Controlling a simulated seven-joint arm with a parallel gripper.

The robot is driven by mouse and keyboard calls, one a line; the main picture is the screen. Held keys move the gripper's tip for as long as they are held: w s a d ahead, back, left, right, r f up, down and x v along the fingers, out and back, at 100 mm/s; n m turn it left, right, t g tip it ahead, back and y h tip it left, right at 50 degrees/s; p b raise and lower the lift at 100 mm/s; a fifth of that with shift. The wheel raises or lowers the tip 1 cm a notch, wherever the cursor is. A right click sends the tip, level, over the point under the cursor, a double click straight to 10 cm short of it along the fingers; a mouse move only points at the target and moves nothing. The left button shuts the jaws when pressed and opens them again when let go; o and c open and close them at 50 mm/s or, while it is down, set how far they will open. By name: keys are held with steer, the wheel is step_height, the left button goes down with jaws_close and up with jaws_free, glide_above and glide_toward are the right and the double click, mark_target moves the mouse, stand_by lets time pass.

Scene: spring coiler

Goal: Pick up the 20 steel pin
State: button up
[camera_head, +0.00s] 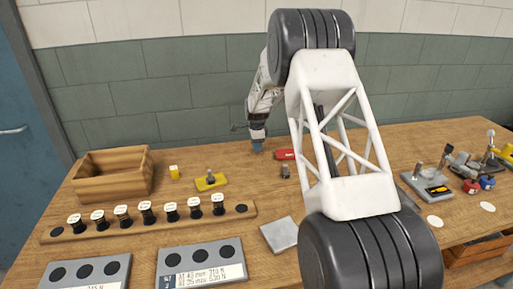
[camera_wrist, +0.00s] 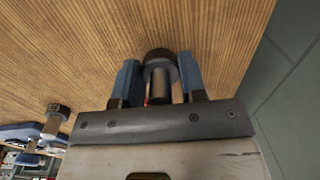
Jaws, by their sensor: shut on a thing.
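My gripper (camera_head: 257,145) is low over the back of the wooden table, left of my large white arm link. In the wrist view, its two blue fingers (camera_wrist: 158,78) are shut on a steel pin (camera_wrist: 159,84) with a dark round collar at its far end. No number can be read on this pin, and the head view hides it behind the fingers. A second pin with a dark collar (camera_wrist: 58,110) stands on the table at the left of the wrist view; the mark on its collar is too small to read. A short dark pin (camera_head: 285,172) stands right of my gripper in the head view.
A red object (camera_head: 285,154) lies just right of my gripper. An open wooden box (camera_head: 112,172), a yellow block with a pin (camera_head: 211,182) and a wooden rack (camera_head: 150,222) with several white-topped pieces are to the left. A grey fixture (camera_head: 430,188) stands at right.

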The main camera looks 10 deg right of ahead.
step_height(320, 180, up, 2)
steer(key=shift+r, duration=0.15)
steer(key=s, duration=0.5)
steer(key=s+r, duration=0.1)
steer(key=s, duration=1)
steer(key=shift+a+r, duration=0.2)
steer(key=shift+a, duration=0.1)
